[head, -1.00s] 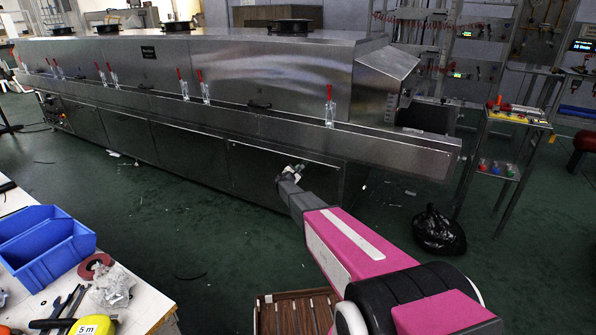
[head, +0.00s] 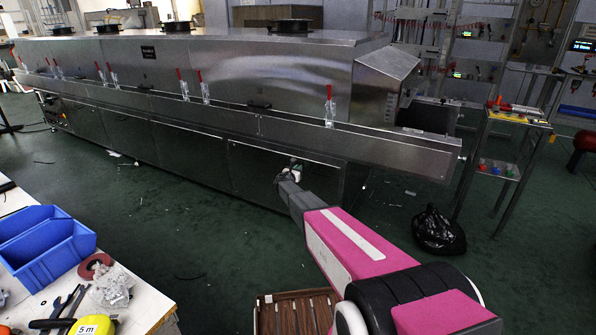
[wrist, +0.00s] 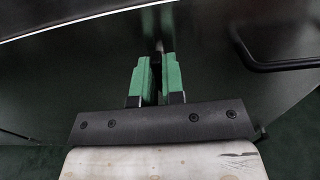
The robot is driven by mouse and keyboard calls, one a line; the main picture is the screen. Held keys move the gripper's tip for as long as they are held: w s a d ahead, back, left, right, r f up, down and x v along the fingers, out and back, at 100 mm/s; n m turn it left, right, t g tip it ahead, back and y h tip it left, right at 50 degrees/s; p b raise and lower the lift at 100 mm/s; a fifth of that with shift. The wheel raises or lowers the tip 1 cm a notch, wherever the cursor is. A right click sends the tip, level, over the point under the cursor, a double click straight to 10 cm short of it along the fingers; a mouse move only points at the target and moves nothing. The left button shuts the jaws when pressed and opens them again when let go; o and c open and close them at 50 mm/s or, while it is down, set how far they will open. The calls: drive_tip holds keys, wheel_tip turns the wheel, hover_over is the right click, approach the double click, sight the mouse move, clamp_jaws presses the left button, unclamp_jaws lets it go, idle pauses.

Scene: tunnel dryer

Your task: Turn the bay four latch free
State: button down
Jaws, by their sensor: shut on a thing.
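My gripper (head: 294,170) is at the front of the long steel dryer, against the upper part of the rightmost lower panel (head: 255,177). In the wrist view, its green-padded fingers (wrist: 158,78) are close together and shut on a small latch (wrist: 159,47). Only the narrow tip of the latch shows between and beyond the fingertips; the rest is hidden by them. How far the latch is turned cannot be told. The panel looks closed.
A black bar handle (wrist: 275,65) stands out from the panel right of my fingers. The dryer's long steel ledge (head: 300,128) overhangs above. A black bag (head: 438,231) lies on the floor at right. A worktable with blue bins (head: 45,245) is at left.

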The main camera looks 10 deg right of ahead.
idle(0.3)
drive_tip(key=c, duration=1.2)
unclamp_jaws()
drive_tip(key=shift+s+a, duration=0.1)
drive_tip(key=shift+s, duration=0.05)
drive_tip(key=v, duration=1)
drive_tip(key=shift+s+a, duration=0.1)
drive_tip(key=shift+s, duration=0.1)
